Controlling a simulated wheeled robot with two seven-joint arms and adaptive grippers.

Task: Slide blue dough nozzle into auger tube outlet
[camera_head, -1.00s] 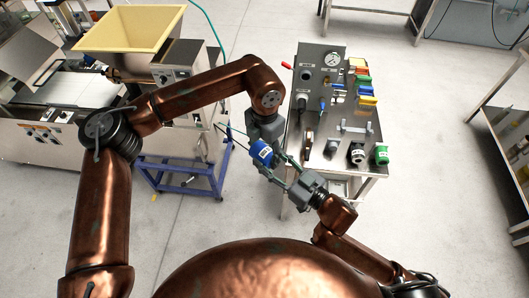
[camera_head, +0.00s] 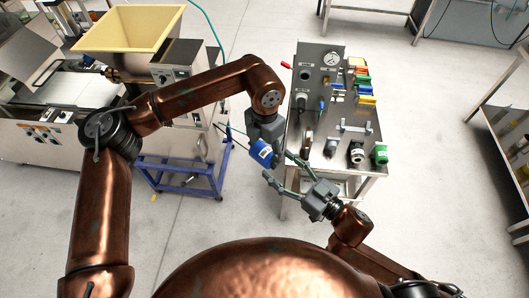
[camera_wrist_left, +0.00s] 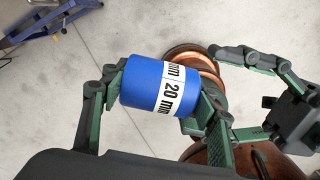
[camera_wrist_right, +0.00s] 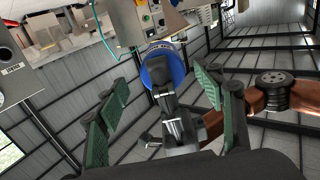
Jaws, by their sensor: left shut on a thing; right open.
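The blue dough nozzle (camera_head: 261,153) is a short cylinder; its white band reads "20 mm" in the left wrist view (camera_wrist_left: 143,84). My left gripper (camera_head: 266,141) is shut on it and holds it in the air between the machine and the bench. My right gripper (camera_head: 280,166) is open and empty, its spread fingers pointing at the nozzle from the lower right. In the right wrist view the nozzle (camera_wrist_right: 160,62) lies beyond the fingertips, between them. I cannot make out the auger tube outlet for certain; the hopper machine (camera_head: 178,75) stands at left.
A steel bench (camera_head: 340,160) at right carries a gauge panel (camera_head: 318,75), several coloured parts, a green-capped part (camera_head: 380,154) and a black-and-white one (camera_head: 357,153). A blue wheeled frame (camera_head: 185,180) stands under the machine. Floor between frame and bench is clear.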

